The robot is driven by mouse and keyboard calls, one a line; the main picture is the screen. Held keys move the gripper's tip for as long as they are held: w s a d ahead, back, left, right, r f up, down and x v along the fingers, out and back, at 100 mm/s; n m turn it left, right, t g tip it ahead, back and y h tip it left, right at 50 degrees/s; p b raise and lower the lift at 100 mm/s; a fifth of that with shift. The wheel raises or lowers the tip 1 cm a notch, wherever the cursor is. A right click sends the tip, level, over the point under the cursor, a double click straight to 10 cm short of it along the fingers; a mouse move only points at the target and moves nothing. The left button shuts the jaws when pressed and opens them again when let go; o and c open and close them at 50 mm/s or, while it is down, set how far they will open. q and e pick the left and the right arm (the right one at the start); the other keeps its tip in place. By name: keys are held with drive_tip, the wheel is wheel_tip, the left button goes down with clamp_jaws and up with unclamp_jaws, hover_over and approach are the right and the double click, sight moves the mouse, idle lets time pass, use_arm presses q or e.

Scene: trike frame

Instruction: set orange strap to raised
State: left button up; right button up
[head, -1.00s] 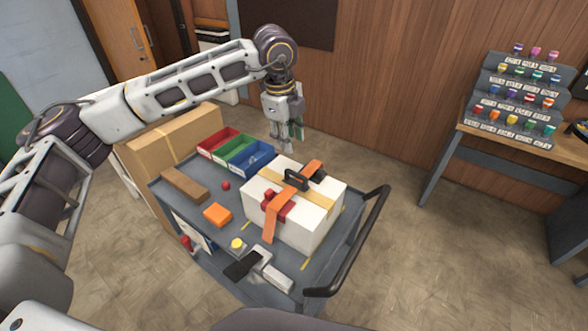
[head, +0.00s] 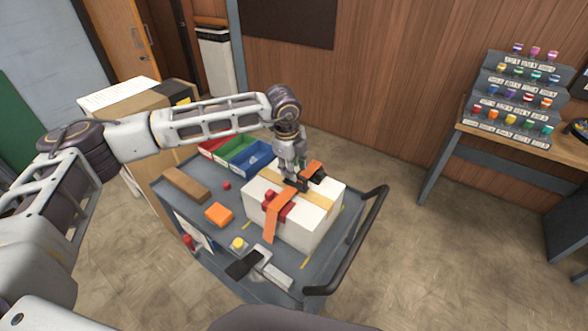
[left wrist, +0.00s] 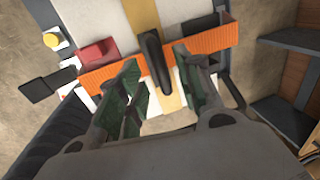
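The orange strap (head: 280,214) lies across the top of a white box (head: 312,226) and hangs down its near side. In the left wrist view the strap (left wrist: 208,43) runs sideways under a black handle (left wrist: 152,55). A red clip (head: 276,205) sits on the strap. My left gripper (head: 299,183) is just above the strap at the handle. In the left wrist view its green-padded fingers (left wrist: 154,78) are apart, one on each side of the handle, with gaps showing. Contact with the strap cannot be told. My right gripper is not in view.
The grey cart (head: 330,262) also carries red, green and blue bins (head: 236,153), a brown block (head: 186,184), an orange block (head: 218,214) and a yellow button (head: 238,243). The cart's black handle bar (head: 362,240) is at the right. A bottle rack (head: 513,100) stands beyond.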

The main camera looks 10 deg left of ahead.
use_arm(q)
drive_tip(key=shift+w+f, duration=0.15)
drive_tip(key=shift+f, duration=0.75)
clamp_jaws()
